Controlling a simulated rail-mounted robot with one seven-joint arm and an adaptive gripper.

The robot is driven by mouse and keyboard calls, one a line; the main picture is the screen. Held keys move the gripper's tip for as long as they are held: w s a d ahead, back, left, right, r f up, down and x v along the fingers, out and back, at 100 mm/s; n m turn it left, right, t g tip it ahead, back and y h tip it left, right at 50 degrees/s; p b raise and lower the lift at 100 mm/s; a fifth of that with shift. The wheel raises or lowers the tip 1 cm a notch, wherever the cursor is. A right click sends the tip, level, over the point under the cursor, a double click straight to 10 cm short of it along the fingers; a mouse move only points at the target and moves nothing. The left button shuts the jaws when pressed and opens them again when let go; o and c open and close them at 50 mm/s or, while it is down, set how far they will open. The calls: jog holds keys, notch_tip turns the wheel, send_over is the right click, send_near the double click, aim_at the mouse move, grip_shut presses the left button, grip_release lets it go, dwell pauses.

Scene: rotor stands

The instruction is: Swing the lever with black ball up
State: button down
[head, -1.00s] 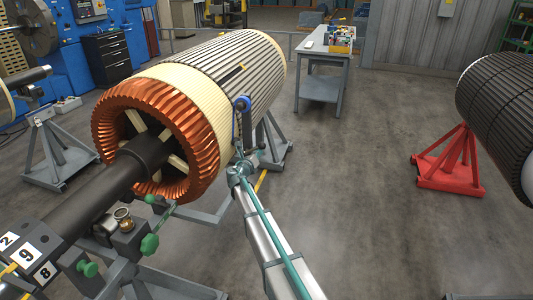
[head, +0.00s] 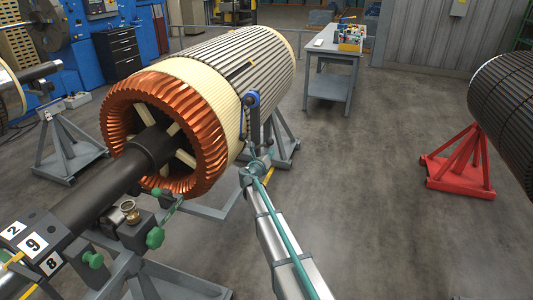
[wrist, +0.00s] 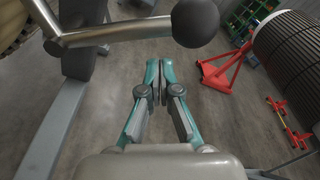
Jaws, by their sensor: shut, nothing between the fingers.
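The lever shows in the wrist view as a bare metal rod (wrist: 118,33) running across the top. Its black ball (wrist: 195,22) is at the rod's right end. A gap shows between the fingertips and the ball, but I cannot tell the depth. In the head view, I cannot make out the ball or my fingertips clearly beside the rotor.
A large rotor with copper end windings (head: 122,125) rests on a grey stand (head: 150,285). A dark rotor on a red stand (head: 458,165) is at the right, with open floor (head: 380,190) between. A grey worktable (head: 330,88) stands at the back.

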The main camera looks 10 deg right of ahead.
jog(key=f+b+v, duration=0.1)
jog(key=b+v, duration=0.1)
jog(key=v, duration=0.7)
jog(key=shift+s+r, duration=0.2)
jog(key=shift+s, duration=0.3)
jog(key=shift+m, duration=0.3)
